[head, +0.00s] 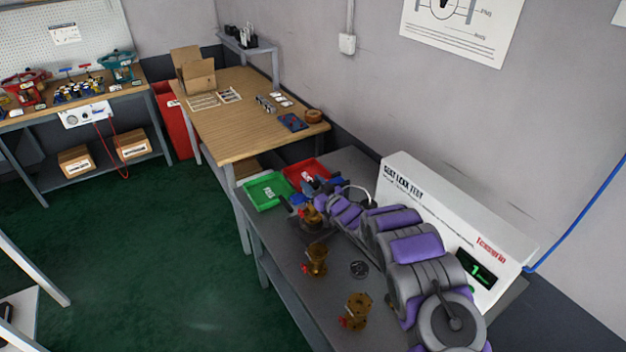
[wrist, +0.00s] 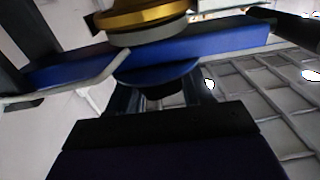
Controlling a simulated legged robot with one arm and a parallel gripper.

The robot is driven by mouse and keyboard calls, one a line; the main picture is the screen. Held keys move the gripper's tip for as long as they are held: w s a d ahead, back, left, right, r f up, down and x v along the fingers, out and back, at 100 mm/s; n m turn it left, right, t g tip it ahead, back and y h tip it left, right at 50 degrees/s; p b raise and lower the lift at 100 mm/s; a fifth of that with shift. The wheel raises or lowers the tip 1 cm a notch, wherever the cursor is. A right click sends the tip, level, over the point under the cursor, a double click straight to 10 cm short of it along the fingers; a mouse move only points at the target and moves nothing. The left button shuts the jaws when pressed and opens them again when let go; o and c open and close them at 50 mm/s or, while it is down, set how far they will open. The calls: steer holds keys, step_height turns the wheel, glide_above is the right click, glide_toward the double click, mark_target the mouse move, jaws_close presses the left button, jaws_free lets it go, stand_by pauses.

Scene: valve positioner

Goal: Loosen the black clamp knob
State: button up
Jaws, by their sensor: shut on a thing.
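In the wrist view, a blue clamp bar (wrist: 225,42) crosses the picture, with a gold-coloured valve part (wrist: 145,16) above it. A blue round piece sits under the bar. The black clamp knob (wrist: 166,87) shows as a dark shape below that piece, partly hidden. My gripper (wrist: 163,98) reaches up from below with its fingers on either side of the knob and is shut on it. In the head view, my arm stretches along the bench to a brass valve (head: 312,214) at the clamp; the knob and fingertips cannot be made out there.
Two more brass valves, one in the middle (head: 316,260) and one nearer (head: 356,311), stand on the grey bench (head: 290,270). A green tray (head: 266,190) and a red tray (head: 306,172) lie beyond. A white leak-test box (head: 440,215) stands along the right side.

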steer(key=n+g+y, duration=0.2)
steer(key=shift+f+y, duration=0.1)
steer(key=shift+y, duration=0.2)
steer(key=shift+n+g+y+b, duration=0.65)
steer(key=shift+n+g+y, duration=0.35)
steer(key=shift+g, duration=0.4)
steer(key=shift+n+g+b, duration=0.35)
steer(key=shift+n+g, duration=0.05)
steer(key=shift+n+g+y+b, duration=0.4)
steer(key=shift+g+y, duration=0.1)
steer(key=shift+g, duration=0.1)
steer(key=shift+w+d+r, duration=0.1)
steer(key=shift+r, duration=0.15)
steer(key=o, duration=1)
steer(key=shift+f, duration=0.1)
steer(key=shift+c, duration=0.2)
steer(key=p+v, duration=0.1)
steer(key=v, duration=0.6)
steer(key=shift+d+g, duration=0.2)
steer(key=shift+g, duration=0.1)
